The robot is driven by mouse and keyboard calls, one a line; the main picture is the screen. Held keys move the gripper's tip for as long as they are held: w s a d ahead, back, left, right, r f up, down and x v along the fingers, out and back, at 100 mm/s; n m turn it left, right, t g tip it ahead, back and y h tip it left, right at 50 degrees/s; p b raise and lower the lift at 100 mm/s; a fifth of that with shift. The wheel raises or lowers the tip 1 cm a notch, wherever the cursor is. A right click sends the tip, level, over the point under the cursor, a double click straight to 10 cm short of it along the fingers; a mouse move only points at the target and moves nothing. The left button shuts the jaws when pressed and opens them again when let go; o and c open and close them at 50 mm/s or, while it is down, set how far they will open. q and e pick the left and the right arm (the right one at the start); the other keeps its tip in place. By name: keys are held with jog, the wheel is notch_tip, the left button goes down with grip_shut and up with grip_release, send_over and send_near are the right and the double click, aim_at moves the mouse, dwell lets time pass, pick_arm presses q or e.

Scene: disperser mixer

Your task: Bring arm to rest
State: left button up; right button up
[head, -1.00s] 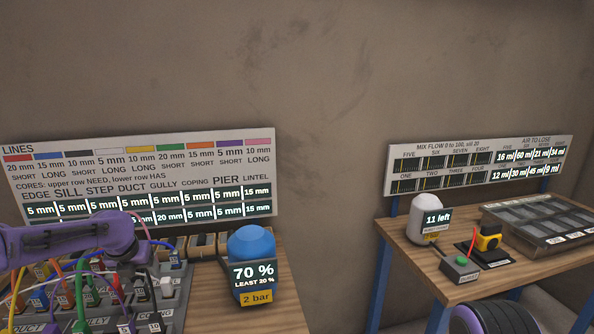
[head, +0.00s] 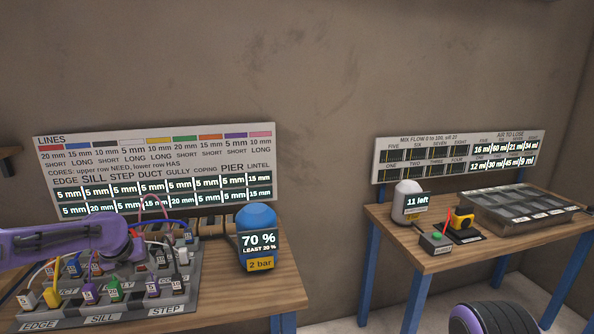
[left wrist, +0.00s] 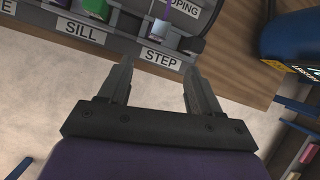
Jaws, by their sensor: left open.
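My left arm, purple, comes in from the left in the head view. Its left gripper (head: 137,249) hangs in front of the connector board at the left table, and its fingers are hard to make out there. In the left wrist view the left gripper (left wrist: 157,66) is open, with nothing between its two dark fingers. Its fingertips show just below the STEP label (left wrist: 160,59) on the front edge of the connector board (head: 85,311); I cannot tell the gap. My right gripper is not in view.
Coloured plugs and cables crowd the connector board. A blue-topped gauge (head: 256,236) stands right of it on the wooden table (head: 225,289). Floor shows between the tables.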

pick_arm(q)
jog(key=w+d+f+n+t+h, duration=0.3)
jog(key=d+n, duration=0.4)
jog(key=n, duration=0.6)
jog(key=s+d+f+n+t, duration=0.1)
jog(key=s+d+f+n, duration=0.35)
jog(key=f+n, duration=0.4)
jog(key=s+d+f+n+y+b, duration=0.2)
jog(key=s+f+n, duration=0.8)
jog(key=f+n, duration=0.1)
jog(key=s+a+f+n+g+y+b, duration=0.1)
jog(key=s+f, duration=0.3)
jog(key=s, duration=0.6)
jog(key=s+f+n+g+y, duration=0.1)
jog(key=s+f+n+g, duration=0.1)
jog(key=s, duration=0.8)
jog(key=s+a+f+n+g+y+b, duration=0.1)
jog(key=s+f+n+g, duration=0.1)
jog(key=s+f, duration=0.4)
jog(key=s, duration=0.4)
jog(key=shift+s+a+g+b, duration=0.15)
jog(key=shift+a+g+b, duration=0.15)
jog(key=shift+a+g, duration=0.1)
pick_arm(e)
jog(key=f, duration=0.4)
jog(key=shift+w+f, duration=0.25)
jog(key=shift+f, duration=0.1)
pick_arm(q)
jog(key=shift+n, duration=0.25)
